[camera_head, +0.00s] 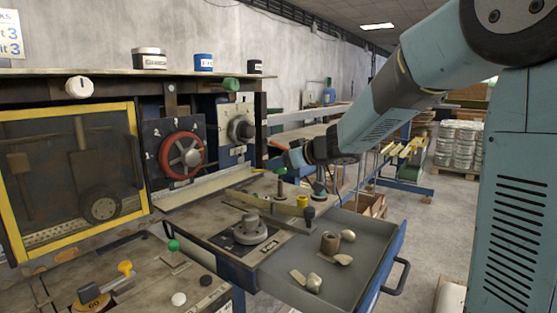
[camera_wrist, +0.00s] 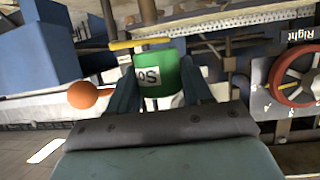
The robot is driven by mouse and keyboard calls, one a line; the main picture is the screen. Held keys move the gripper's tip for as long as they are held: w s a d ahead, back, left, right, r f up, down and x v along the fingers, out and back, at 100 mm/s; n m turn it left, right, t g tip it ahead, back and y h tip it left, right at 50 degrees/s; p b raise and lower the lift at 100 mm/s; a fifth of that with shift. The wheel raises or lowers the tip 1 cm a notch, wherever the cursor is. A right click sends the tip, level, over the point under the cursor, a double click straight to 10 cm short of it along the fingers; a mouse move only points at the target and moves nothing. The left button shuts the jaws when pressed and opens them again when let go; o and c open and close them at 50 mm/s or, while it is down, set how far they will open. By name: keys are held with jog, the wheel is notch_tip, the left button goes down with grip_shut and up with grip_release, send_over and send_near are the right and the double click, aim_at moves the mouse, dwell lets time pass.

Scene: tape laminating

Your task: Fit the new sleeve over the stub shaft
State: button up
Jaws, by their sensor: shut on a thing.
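My gripper (camera_head: 292,158) reaches in from the right, above the bench and beside the machine's front panel. A yellow bar (camera_wrist: 140,44) and an orange ball (camera_wrist: 82,95) show close to the block.
The open drawer (camera_head: 375,262) juts out at the front right and holds several pale knobs. A red handwheel (camera_head: 181,156) is left of the hub. A yellow-framed guard (camera_head: 137,165) is at the left. A round grey fixture (camera_head: 250,231) and small posts stand on the bench.

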aim_at(281, 183)
jog(key=shift+f, duration=3.1)
jog(key=shift+f, duration=0.15)
jog(key=o, duration=1.1)
jog(key=shift+s+f, duration=0.1)
jog(key=shift+f, duration=0.05)
jog(key=shift+o, duration=0.2)
jog(key=shift+d, duration=0.1)
jog(key=v, duration=1.4)
jog(key=shift+r, duration=0.25)
